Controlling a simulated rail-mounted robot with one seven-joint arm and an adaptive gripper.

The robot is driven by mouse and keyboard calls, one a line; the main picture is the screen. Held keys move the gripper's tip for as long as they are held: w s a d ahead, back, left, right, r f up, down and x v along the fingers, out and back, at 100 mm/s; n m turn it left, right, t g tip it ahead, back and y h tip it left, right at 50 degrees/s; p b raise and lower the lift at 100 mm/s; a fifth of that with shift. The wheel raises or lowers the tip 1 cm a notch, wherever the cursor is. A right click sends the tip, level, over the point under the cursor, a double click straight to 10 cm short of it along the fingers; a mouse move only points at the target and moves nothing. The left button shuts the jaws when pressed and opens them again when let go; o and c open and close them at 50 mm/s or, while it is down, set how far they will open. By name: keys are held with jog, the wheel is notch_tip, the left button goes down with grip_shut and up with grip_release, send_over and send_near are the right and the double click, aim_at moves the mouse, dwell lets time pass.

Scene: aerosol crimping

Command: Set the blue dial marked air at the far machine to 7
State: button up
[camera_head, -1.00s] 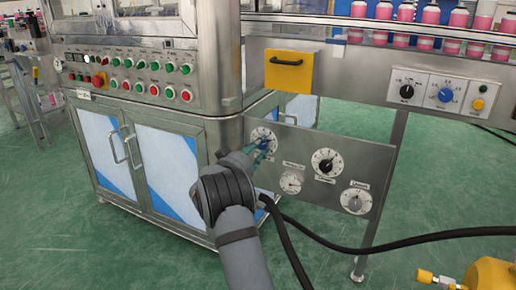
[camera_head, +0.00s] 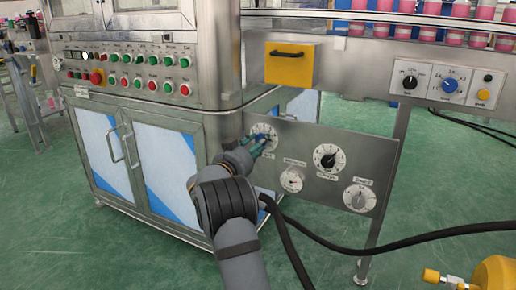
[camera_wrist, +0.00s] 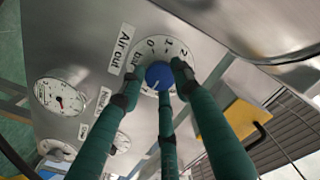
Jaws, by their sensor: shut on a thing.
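The blue dial (camera_wrist: 158,73) sits on a steel panel, with a white scale around it and a label reading "Air out" beside it. Scale marks 0, 1 and 2 show in the wrist view; the rest is hidden behind my fingers. A faint pale mark shows on the knob, but its reading is unclear. My gripper (camera_wrist: 157,84) has green fingers with dark tips closed around the knob. In the head view, my gripper (camera_head: 264,146) reaches the dial's white face (camera_head: 261,129) at the panel's upper left and hides most of the knob.
The panel (camera_head: 300,139) also carries a black dial (camera_head: 328,156), a small gauge (camera_head: 292,180) and a grey dial (camera_head: 358,196). A yellow box (camera_head: 289,66) is above. Another blue dial (camera_head: 449,86) is at upper right. A black hose (camera_head: 400,243) runs below the panel.

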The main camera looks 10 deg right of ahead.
jog(key=shift+a+f+m, duration=0.1)
jog(key=shift+f+m, duration=0.2)
jog(key=shift+m, duration=0.1)
jog(key=o, duration=1.1)
jog(key=shift+r, duration=0.15)
jog(key=shift+o, duration=0.2)
jog(key=v, duration=1.2)
